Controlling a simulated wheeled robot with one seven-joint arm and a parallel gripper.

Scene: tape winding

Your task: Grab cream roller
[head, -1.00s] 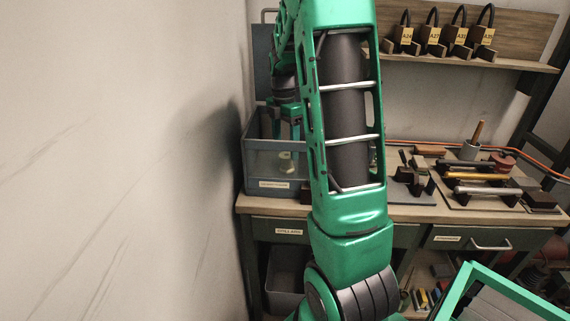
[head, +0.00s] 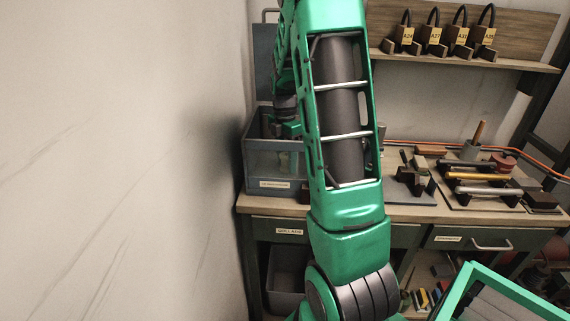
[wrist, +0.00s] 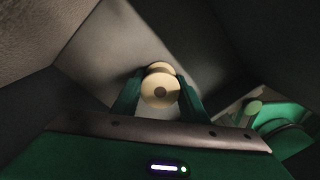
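The cream roller (wrist: 160,88) is a pale spool with a round end facing the camera in the wrist view. It sits inside a grey bin (head: 275,163) at the left end of the bench. My gripper (wrist: 159,84) is down inside the bin, with its two green fingers open, one on each side of the roller. Whether either finger touches the roller is not clear. In the head view, the bin's front wall and my arm largely hide the fingers and the roller.
The bin's dark walls stand close around my gripper. A pale wall runs along the left of the bin.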

